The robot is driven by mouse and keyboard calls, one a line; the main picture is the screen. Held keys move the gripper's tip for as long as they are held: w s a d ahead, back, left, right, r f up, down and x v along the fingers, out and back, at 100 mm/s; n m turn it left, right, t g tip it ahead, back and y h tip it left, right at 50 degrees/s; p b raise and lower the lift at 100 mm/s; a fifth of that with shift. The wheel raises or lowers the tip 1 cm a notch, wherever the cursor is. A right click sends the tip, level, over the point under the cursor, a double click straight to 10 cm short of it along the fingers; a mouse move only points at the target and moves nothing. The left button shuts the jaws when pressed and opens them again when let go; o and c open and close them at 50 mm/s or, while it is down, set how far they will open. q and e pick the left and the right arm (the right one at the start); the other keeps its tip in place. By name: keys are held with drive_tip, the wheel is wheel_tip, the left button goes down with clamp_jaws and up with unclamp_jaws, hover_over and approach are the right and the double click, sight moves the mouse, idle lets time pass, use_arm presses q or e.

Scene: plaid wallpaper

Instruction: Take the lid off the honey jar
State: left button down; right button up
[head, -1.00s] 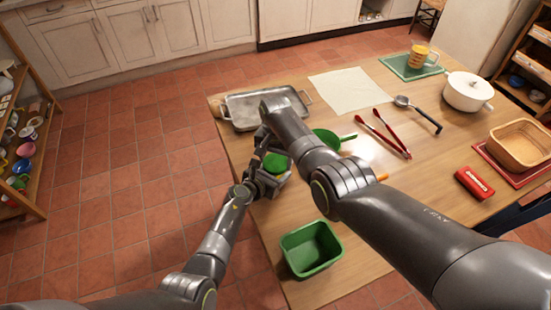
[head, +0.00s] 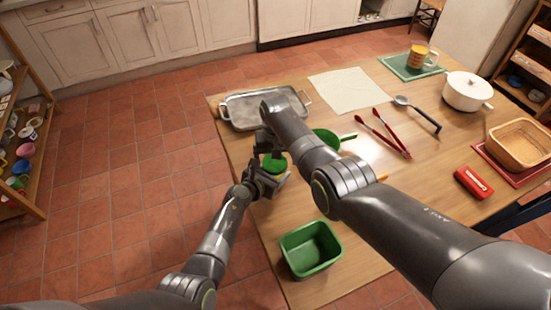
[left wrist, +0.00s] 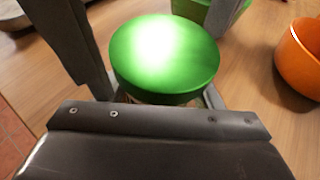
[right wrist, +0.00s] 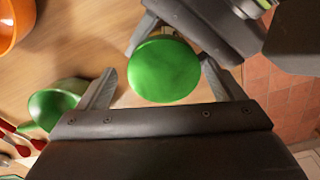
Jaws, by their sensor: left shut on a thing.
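The honey jar's round green lid (head: 275,163) shows near the table's left edge, beside my right forearm. It also shows from above in the left wrist view (left wrist: 165,55) and the right wrist view (right wrist: 163,70). The lid is on top of the jar and hides most of its body. My left gripper (head: 268,178) is shut on the jar below the lid. My right gripper (right wrist: 160,88) is open over the lid, one finger on each side, with visible gaps between fingers and lid. Whether the fingertips are level with the lid, I cannot tell.
A green pan (right wrist: 55,103) and an orange bowl (left wrist: 300,58) stand close by. A metal tray (head: 240,110) lies behind, and an empty green bin (head: 310,250) stands in front. Red tongs (head: 385,133) lie to the right. My right arm covers part of the table.

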drive_tip(key=shift+a, duration=0.15)
drive_tip(key=shift+r, duration=2.25)
drive_tip(key=shift+c, duration=0.3)
drive_tip(key=m, duration=0.1)
drive_tip(key=r+m, duration=0.1)
drive_tip(key=m, duration=0.2)
drive_tip(key=shift+r+m, duration=0.3)
drive_tip(key=shift+r, duration=0.05)
drive_tip(key=m, duration=0.1)
drive_tip(key=r+m, duration=0.1)
drive_tip(key=m, duration=0.3)
drive_tip(key=shift+r, duration=0.35)
drive_tip(key=shift+f+m, duration=0.3)
drive_tip(key=shift+f, duration=3.65)
